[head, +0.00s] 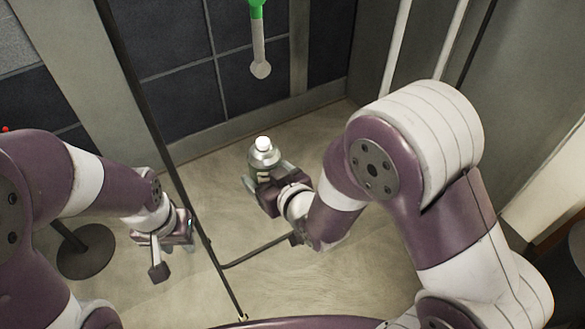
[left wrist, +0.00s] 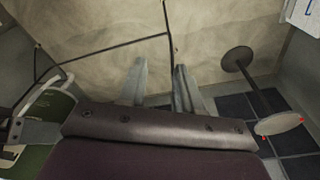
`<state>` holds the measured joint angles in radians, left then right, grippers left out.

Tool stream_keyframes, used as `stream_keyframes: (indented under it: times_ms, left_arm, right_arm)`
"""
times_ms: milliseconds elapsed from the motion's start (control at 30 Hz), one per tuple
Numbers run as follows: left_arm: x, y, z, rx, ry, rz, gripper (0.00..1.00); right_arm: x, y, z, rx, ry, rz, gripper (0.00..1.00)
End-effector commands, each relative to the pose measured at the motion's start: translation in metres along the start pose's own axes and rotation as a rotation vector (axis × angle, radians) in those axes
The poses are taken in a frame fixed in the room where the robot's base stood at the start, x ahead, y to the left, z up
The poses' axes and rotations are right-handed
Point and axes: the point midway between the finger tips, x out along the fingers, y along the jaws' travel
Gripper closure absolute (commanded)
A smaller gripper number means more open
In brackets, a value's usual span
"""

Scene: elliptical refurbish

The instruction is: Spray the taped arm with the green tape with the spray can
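The arm with green tape (head: 257,6) hangs at the top of the head view; below the green part it is a pale rod with a rounded end (head: 260,68). The spray can (head: 264,155) is silver with a white cap and stands roughly upright in my right gripper (head: 266,172). The right fingers are on both sides of the can, whose lower part is hidden. The can is below the taped arm in the picture, apart from it. My left gripper (head: 150,255) is low on the left; in the left wrist view (left wrist: 160,66) its fingers are apart with nothing between them.
A stand with a dark round base (head: 86,252) is beside my left gripper; it also shows in the left wrist view (left wrist: 238,58). A thin dark pole (head: 150,115) crosses in front. A dark tiled wall (head: 180,60) is behind. White vertical pipes (head: 396,45) stand at the upper right.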

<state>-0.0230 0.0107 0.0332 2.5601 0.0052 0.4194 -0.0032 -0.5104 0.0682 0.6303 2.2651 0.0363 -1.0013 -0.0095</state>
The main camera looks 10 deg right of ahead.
Motion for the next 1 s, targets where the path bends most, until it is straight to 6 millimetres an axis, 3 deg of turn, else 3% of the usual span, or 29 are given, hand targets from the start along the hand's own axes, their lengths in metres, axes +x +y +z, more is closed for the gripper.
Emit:
stream_keyframes:
  times_ms: [167,500,833,867,933,1000]
  left_arm:
    - [0.001,0.000,0.000,0.000,0.000,0.000,0.66]
    - [-0.003,0.000,0.000,0.000,0.000,0.000,0.66]
    - [-0.003,0.000,0.000,0.000,0.000,0.000,0.66]
    - [-0.003,0.000,0.000,0.000,0.000,0.000,0.73]
    - [-0.002,0.003,0.001,0.012,-0.003,0.001,0.96]
    - [-0.004,0.006,-0.012,0.046,0.017,-0.004,1.00]
  right_arm:
    - [0.001,0.004,0.015,0.003,0.000,0.008,0.63]
    - [0.041,0.027,-0.001,0.003,0.002,0.009,0.63]
    - [0.046,0.030,-0.003,0.003,0.001,0.009,0.63]
    - [0.046,0.030,-0.003,0.003,0.001,0.009,0.63]
    - [0.046,0.030,-0.003,0.003,0.001,0.009,0.63]
    - [0.046,0.030,-0.003,0.003,0.001,0.009,0.63]
